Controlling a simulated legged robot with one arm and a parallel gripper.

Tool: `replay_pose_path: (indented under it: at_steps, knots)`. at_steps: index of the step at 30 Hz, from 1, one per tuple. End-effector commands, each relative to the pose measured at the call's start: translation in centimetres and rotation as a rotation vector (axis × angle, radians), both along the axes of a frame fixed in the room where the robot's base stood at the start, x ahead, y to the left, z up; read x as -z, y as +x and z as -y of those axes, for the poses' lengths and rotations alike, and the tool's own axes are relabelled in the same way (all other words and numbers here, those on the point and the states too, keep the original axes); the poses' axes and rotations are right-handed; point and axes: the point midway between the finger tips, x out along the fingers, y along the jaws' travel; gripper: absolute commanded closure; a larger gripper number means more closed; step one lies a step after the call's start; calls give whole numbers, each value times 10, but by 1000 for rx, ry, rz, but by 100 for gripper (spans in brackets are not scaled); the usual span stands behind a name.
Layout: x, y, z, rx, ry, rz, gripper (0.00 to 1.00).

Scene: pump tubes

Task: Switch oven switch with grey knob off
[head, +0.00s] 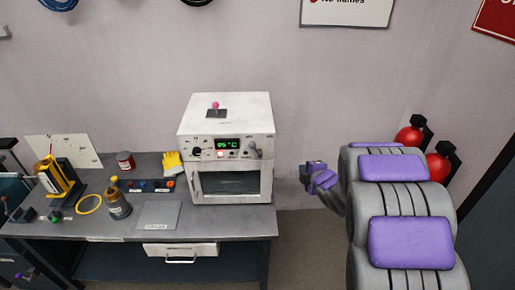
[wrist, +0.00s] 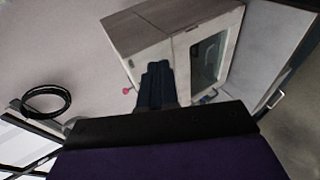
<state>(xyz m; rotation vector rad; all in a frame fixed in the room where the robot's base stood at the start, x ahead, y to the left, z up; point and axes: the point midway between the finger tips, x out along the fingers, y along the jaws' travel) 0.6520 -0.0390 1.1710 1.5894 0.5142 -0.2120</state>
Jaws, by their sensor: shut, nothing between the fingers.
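The white oven (head: 226,148) stands at the right end of the bench in the head view. Its front panel has a green display reading 95 °C (head: 228,143), a lit red light (head: 220,155), a black knob (head: 197,152) at left and a grey lever-like knob (head: 254,150) at right. A pink-tipped switch (head: 215,107) is on its top. My gripper (head: 316,173) is shut and empty, right of the oven and apart from it. In the wrist view the shut dark fingers (wrist: 155,85) show before the tilted oven (wrist: 185,40); its grey knob cannot be made out there.
Red round objects (head: 409,137) are on the wall behind my arm. Floor right of the bench looks clear.

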Motion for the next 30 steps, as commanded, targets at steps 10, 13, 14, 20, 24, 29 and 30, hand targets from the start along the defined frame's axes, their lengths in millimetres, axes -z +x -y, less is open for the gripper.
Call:
replay_pose_path:
  at_steps: [10, 13, 14, 20, 24, 29, 30]
  knots:
    - [9, 15, -61, -385, -8, 362, 100]
    - [8, 13, -70, -423, -2, 415, 100]
    - [7, 12, -72, -430, -1, 424, 100]
    - [7, 21, -86, -444, 0, 441, 100]
    - [9, 41, -98, -443, 1, 441, 100]
    - [9, 67, -115, -442, 3, 442, 100]
    - [10, 74, -119, -443, 1, 441, 100]
